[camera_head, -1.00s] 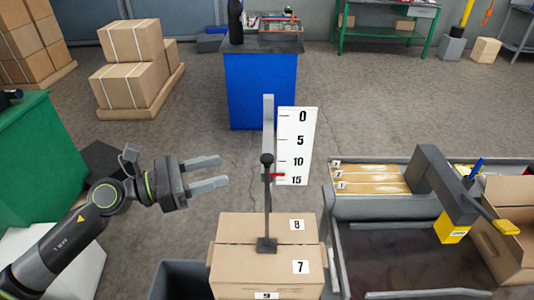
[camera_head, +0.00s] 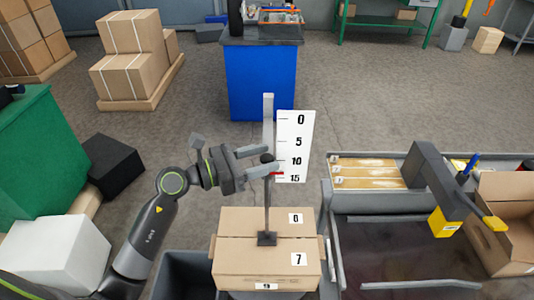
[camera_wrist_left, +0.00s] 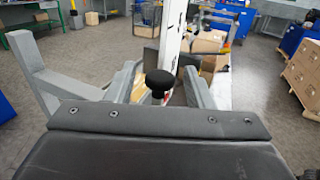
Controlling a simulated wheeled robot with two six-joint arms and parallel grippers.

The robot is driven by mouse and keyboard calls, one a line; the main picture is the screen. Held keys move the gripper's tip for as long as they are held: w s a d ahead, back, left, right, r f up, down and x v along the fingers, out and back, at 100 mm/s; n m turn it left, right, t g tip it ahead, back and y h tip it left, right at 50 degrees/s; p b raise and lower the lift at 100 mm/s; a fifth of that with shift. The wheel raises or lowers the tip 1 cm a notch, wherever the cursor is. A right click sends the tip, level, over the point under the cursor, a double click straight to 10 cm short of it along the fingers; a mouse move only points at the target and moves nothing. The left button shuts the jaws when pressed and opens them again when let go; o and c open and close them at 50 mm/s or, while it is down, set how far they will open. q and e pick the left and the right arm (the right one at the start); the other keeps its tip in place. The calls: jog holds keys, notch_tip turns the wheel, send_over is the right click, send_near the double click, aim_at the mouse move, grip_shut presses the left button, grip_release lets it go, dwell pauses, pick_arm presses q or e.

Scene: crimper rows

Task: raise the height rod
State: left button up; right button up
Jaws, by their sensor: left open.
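The height rod (camera_head: 267,208) is a thin dark upright rod with a black ball knob (camera_head: 267,158) on top and a dark foot on the stacked boxes. A red pointer (camera_head: 276,173) on it stands between 10 and 15 on the white scale board (camera_head: 295,147). My left gripper (camera_head: 261,161) is open, with its fingers at knob height and the knob between or beside them. In the left wrist view the knob (camera_wrist_left: 159,82) shows between the two open fingers, with gaps on both sides.
Numbered cardboard boxes (camera_head: 267,262) stand under the rod. A grey post (camera_head: 268,120) rises behind it beside the scale. A blue cabinet (camera_head: 261,85) stands behind.

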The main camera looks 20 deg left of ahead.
pick_arm(q)
jog(key=shift+w+d, duration=0.45)
jog(key=shift+d, duration=0.15)
grip_shut()
